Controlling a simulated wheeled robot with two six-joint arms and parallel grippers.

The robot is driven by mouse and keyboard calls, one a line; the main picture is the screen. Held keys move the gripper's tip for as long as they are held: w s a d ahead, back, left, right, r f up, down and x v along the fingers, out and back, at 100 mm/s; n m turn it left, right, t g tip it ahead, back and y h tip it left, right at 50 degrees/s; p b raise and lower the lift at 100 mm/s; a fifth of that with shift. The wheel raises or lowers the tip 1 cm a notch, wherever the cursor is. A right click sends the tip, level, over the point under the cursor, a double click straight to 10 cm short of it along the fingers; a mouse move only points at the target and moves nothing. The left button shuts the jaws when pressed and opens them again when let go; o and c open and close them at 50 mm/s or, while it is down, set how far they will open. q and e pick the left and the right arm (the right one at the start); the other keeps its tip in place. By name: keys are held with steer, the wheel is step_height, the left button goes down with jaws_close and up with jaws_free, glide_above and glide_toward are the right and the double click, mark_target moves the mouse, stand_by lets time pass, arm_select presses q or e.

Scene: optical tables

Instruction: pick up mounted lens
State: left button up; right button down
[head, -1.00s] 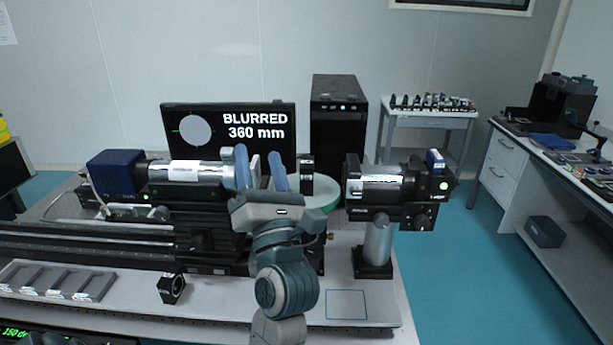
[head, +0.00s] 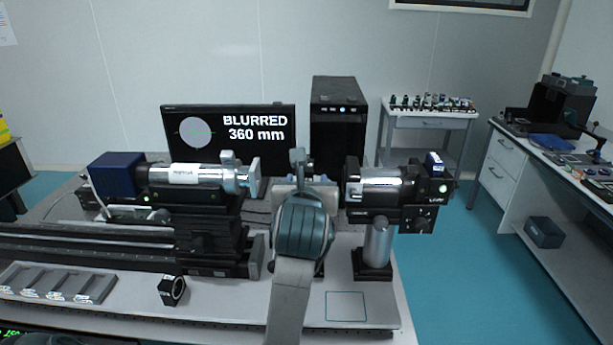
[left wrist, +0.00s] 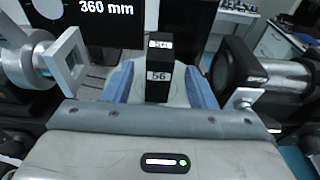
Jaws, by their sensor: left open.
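A black mounted lens (left wrist: 158,62) with small white labels, one reading 56, stands upright in the left wrist view. It sits between the two blue fingers of my left gripper (left wrist: 159,88). The fingers are open, with a visible gap on each side of the mount. In the head view my left gripper (head: 304,178) is between the silver tube and the camera-like unit, and it hides most of this lens. A second black ring mount (head: 171,290) stands on the front of the table, away from the gripper. My right gripper is not in view.
A silver tube (head: 200,174) with a square clear end piece is close on the left. A black and silver camera-like unit (head: 383,185) on a post is close on the right. The monitor (head: 228,133) behind reads BLURRED 360 mm. A slotted tray (head: 60,281) lies front left.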

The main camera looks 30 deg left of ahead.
arm_select(q)
steer(key=shift+w+a+f, duration=0.1)
steer(key=shift+w+a, duration=0.2)
steer(key=shift+w, duration=0.15)
steer(key=shift+w+a+p, duration=0.25)
steer(key=shift+w+p, duration=0.25)
steer(key=shift+p, duration=0.05)
steer(key=p+x, duration=0.1)
steer(key=x, duration=0.2)
steer(key=shift+w+a+f, duration=0.15)
steer(key=shift+a, duration=0.15)
steer(key=shift+w+a+f, duration=0.1)
steer(key=shift+w+f, duration=0.05)
steer(key=shift+w, duration=0.1)
steer(key=shift+c, duration=0.4)
jaws_close()
